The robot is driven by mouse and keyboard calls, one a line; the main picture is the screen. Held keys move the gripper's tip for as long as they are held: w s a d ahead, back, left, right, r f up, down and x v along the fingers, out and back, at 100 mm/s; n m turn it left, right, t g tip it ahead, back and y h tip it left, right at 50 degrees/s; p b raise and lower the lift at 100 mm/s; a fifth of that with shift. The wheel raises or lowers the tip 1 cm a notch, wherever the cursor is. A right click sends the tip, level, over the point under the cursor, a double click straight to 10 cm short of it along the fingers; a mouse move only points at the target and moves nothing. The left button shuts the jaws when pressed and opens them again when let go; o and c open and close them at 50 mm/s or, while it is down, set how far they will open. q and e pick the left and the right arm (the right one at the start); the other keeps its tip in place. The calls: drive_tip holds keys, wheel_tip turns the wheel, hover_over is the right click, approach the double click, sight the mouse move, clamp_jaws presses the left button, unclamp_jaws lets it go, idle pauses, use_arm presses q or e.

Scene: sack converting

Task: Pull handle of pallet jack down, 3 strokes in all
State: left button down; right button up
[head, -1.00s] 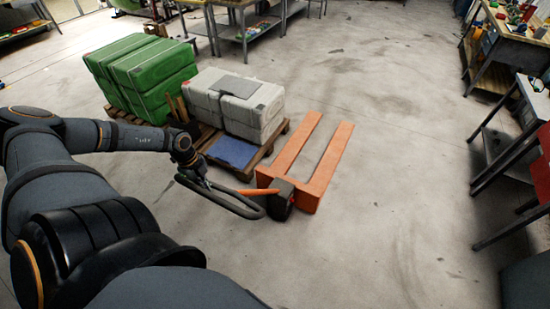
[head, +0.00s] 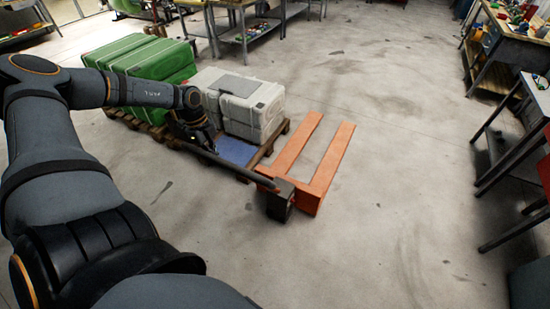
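The orange pallet jack (head: 338,159) stands on the floor in the middle of the head view, its two forks pointing away from me. Its dark handle (head: 236,170) runs from the dark wheel housing (head: 280,200) up and left to my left gripper. My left gripper (head: 206,146) is at the handle's far end and appears closed around it; its fingers are small and dark, and partly blend with the handle. The handle's loop is hard to make out. My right gripper is not in view.
Workbenches (head: 505,50) line the right side. The floor (head: 400,170) right of the forks is clear.

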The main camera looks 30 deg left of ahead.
use_arm(q)
drive_tip(key=w+r+b, duration=0.1)
drive_tip(key=w+r, duration=0.2)
drive_tip(key=w, duration=0.3)
drive_tip(key=shift+a+r, duration=0.15)
drive_tip(key=shift+a, duration=0.1)
drive_tip(key=shift+r, duration=0.15)
